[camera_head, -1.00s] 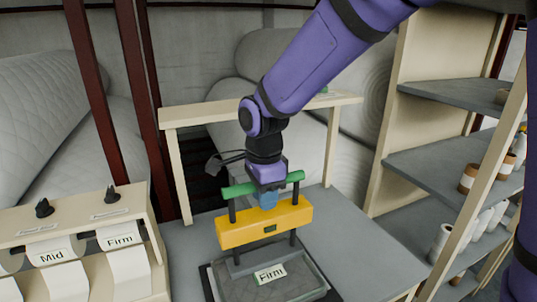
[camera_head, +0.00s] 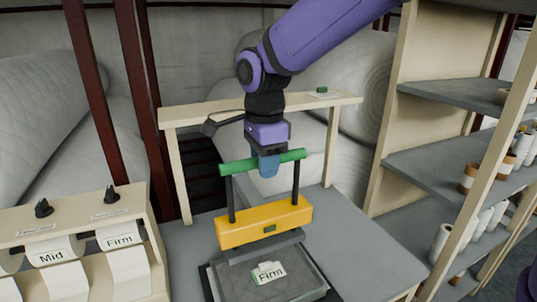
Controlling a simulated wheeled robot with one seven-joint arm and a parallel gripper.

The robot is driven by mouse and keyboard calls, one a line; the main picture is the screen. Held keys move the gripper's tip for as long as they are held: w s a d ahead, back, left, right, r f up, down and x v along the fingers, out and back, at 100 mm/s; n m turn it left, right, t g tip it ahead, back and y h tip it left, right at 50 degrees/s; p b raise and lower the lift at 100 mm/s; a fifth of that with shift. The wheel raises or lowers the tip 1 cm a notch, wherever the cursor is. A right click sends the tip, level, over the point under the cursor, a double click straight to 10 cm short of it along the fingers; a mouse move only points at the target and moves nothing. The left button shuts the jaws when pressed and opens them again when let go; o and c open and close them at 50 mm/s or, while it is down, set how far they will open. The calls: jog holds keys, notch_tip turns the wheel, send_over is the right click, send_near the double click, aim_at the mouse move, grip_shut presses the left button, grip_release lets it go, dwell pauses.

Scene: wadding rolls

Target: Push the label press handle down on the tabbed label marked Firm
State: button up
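The label press has a yellow crossbar (camera_head: 240,231) and a green handle (camera_head: 235,167) on two dark posts. The handle stands raised well above the crossbar. The dark press bar (camera_head: 245,252) is just under the crossbar, above the pad. The label marked Firm (camera_head: 270,273) lies on the grey quilted pad (camera_head: 235,288) in front of the press, with a small tab standing at its top edge. My gripper (camera_head: 267,166) points down at the middle of the handle, its blue fingers overlapping it. One finger hides the other, so I cannot tell whether they are closed.
A dispenser at the left holds Mid (camera_head: 52,257) and Firm (camera_head: 119,240) label rolls. A cream frame (camera_head: 185,113) stands behind the press. Shelves (camera_head: 440,165) with small rolls stand at the right. The table right of the press is clear.

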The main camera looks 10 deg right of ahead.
jog(key=shift+r, duration=2.15)
jog(key=shift+r, duration=0.15)
jog(key=shift+r, duration=0.75)
jog(key=shift+r, duration=3)
